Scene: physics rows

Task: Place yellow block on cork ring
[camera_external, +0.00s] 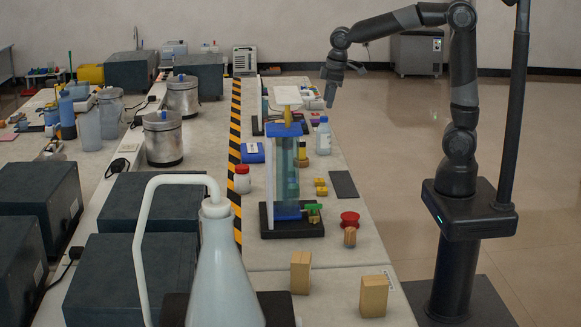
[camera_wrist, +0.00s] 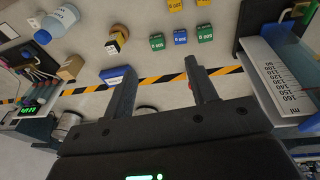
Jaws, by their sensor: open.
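My gripper (camera_external: 331,92) hangs high above the bench near the tall column, pointing down. In the wrist view its two dark fingers (camera_wrist: 160,82) are apart with nothing held between them. Small yellow blocks (camera_external: 321,186) lie on the bench right of the column; in the wrist view a yellow block (camera_wrist: 175,5) is at the top edge, partly cut off. A round brown-yellow object (camera_wrist: 118,36), seemingly the cork ring, lies left of the blocks in the wrist view; dark parts make its shape unclear. It probably shows beside the column in the external view (camera_external: 302,154).
The column with a blue base (camera_external: 285,170) stands close to the blocks. A capped bottle (camera_external: 323,138) is behind them. Small green (camera_wrist: 157,42) and blue (camera_wrist: 180,36) blocks lie close together.

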